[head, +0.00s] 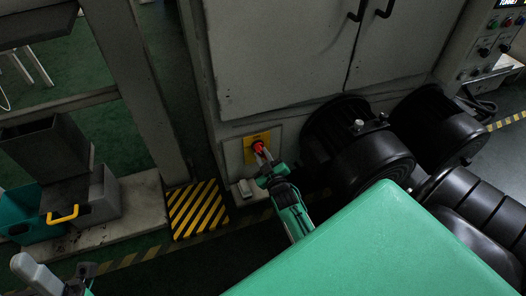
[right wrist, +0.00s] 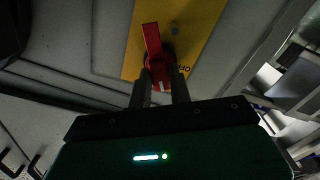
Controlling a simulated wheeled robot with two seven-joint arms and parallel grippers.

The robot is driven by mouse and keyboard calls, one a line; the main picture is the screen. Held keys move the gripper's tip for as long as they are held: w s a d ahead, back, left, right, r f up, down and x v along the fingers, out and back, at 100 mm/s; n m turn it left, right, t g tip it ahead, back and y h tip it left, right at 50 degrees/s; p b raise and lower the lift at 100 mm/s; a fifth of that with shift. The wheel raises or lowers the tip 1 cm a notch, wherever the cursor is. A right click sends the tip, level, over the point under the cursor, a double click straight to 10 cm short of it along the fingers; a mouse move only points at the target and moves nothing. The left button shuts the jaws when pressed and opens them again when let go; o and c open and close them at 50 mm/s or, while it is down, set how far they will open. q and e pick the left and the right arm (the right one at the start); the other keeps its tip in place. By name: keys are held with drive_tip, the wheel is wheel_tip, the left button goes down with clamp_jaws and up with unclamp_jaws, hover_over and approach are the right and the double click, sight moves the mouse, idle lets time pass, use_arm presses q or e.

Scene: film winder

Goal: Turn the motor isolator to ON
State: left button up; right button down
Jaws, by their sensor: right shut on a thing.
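The motor isolator is a red rotary handle (head: 258,147) on a yellow plate (head: 249,155), low on the grey machine cabinet. In the right wrist view the red handle (right wrist: 152,40) points up the picture, tilted slightly left, over the yellow plate (right wrist: 205,22). Part of a label, seemingly "OFF", shows at the plate's lower edge. My right gripper (head: 263,158) is shut on the handle; its two fingers (right wrist: 160,82) sit on either side of the handle's near end. Part of my left arm shows at the lower left of the head view, but its jaws are unclear.
Black motors (head: 357,145) stand right of the isolator, close to my right arm. A yellow-black striped plate (head: 198,209) lies on the floor to the left. Grey bins (head: 97,194) and a teal bin (head: 27,212) stand further left. A small grey box (head: 243,190) sits below the isolator.

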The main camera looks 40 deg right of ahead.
drive_tip(key=m+p, duration=0.2)
drive_tip(key=shift+m, duration=0.4)
drive_tip(key=m+p, duration=0.1)
drive_tip(key=m, duration=0.1)
drive_tip(key=shift+m+p, duration=0.3)
drive_tip(key=shift+p, duration=0.1)
use_arm(q)
drive_tip(key=w+d+f+g+y, duration=0.1)
drive_tip(key=w+d+f+g, duration=0.2)
drive_tip(key=f+g, duration=0.3)
drive_tip(key=w+d+f+g+y, duration=0.1)
drive_tip(key=w+d+f+g, duration=0.2)
drive_tip(key=f+g, duration=0.3)
drive_tip(key=shift+w+f+n+y, duration=0.3)
drive_tip(key=shift+f+n, duration=0.1)
drive_tip(key=shift+f, duration=1.4)
use_arm(e)
drive_tip(key=shift+f+m, duration=0.1)
drive_tip(key=shift+m, duration=0.2)
drive_tip(key=c, duration=1.3)
unclamp_jaws()
